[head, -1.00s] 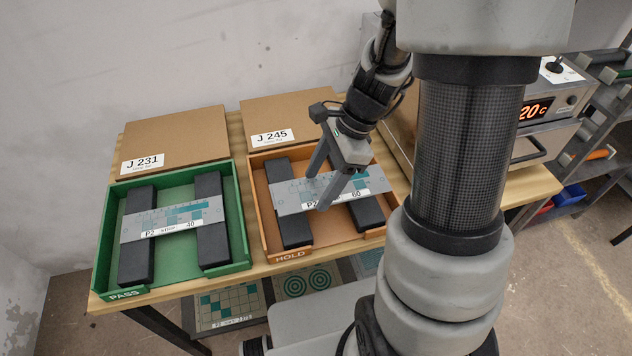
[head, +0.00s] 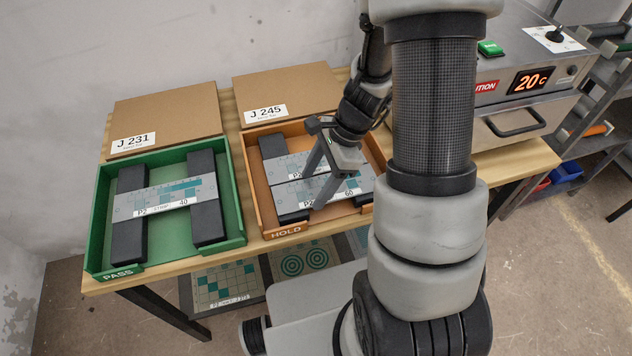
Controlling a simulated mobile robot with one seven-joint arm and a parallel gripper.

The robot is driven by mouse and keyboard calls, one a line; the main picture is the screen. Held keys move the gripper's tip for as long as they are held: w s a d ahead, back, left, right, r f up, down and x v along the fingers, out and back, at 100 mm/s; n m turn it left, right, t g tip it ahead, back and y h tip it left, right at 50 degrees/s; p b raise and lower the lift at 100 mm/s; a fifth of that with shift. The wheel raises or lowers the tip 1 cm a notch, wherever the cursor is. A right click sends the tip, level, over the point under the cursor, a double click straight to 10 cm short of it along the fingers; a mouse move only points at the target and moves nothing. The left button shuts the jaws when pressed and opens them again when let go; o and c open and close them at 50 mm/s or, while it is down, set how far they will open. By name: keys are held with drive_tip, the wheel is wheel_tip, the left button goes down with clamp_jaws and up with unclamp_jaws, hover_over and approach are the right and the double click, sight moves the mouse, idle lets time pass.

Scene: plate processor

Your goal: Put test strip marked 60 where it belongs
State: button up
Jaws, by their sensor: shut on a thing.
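The grey and teal test strip marked 60 (head: 348,186) is in my gripper (head: 317,186), which is shut across it with one finger on the far side and one on the near side. The strip lies across the front part of the orange HOLD tray (head: 258,208), over the black rests. I cannot tell whether it touches them. A second similar strip (head: 285,168) lies just behind it in the same tray; its number is hidden by my gripper. In the green PASS tray (head: 238,205), a strip marked 40 (head: 160,198) lies across two black rests.
Brown boards labelled J 231 (head: 165,115) and J 245 (head: 285,90) lie behind the trays. A metal machine with a 20 C display (head: 531,81) stands at right. Patterned plates (head: 222,285) lie on a lower shelf. My arm hides the HOLD tray's right side.

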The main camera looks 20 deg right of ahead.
drive_tip(key=o, duration=1)
drive_tip(key=shift+f, duration=0.25)
